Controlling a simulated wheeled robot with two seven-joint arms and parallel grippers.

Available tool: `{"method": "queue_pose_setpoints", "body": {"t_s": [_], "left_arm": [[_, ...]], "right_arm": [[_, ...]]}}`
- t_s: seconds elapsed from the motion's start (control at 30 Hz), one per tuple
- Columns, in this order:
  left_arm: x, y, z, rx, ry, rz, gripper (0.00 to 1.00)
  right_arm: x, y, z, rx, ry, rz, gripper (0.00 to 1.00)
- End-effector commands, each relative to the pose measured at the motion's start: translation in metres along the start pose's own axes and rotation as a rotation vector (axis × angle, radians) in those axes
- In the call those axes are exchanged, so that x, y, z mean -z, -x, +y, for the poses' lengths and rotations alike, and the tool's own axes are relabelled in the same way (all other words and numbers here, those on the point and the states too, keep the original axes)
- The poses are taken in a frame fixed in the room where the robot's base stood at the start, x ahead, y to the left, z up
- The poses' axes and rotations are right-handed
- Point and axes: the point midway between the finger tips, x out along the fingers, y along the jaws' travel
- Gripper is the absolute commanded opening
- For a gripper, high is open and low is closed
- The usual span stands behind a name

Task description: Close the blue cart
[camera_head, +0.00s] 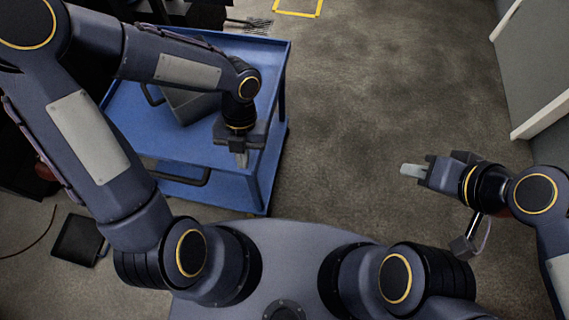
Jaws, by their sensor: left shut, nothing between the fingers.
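The blue cart (271,77) stands at the left, its top partly covered by my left arm. A dark handle (205,178) shows at its near side, above a lower blue surface (192,195). I cannot tell how far any drawer or door of it stands open. My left gripper (241,158) is shut and empty, pointing down at the near right part of the cart top. Whether it touches the cart is unclear. My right gripper (412,170) is right of the cart, over bare floor, pointing left. Its finger gap is not clear.
A grey case (187,106) with a dark handle lies on the cart top, partly behind my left arm. A dark flat object (78,240) lies on the floor at lower left. Floor right of the cart is clear up to the wall.

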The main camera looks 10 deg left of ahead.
Motion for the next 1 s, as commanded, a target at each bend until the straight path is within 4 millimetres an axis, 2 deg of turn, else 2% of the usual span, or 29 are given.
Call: {"method": "queue_pose_setpoints", "body": {"t_s": [0.1, 0.27, 0.67, 0.7, 0.8, 1.0], "left_arm": [[-0.002, -0.010, -0.004, -0.005, -0.078, 0.014, 0.00], [-0.002, -0.029, -0.004, -0.006, -0.085, 0.016, 0.00], [-0.001, -0.113, -0.003, -0.005, -0.082, 0.017, 0.00], [-0.010, -0.104, -0.004, -0.003, -0.078, 0.010, 0.00], [-0.024, -0.098, -0.005, -0.003, -0.077, 0.010, 0.00], [-0.037, -0.094, -0.006, -0.004, -0.077, 0.013, 0.00]], "right_arm": [[-0.001, -0.003, 0.001, 0.000, 0.000, 0.000, 0.25], [-0.004, -0.008, 0.004, 0.000, 0.000, 0.000, 0.25], [-0.016, -0.032, 0.015, 0.000, 0.000, 0.000, 0.25], [-0.014, -0.028, 0.013, 0.000, 0.000, 0.000, 0.25], [-0.014, -0.027, 0.013, 0.000, 0.000, 0.000, 0.25], [-0.014, -0.027, 0.013, 0.000, 0.000, 0.000, 0.25]]}}
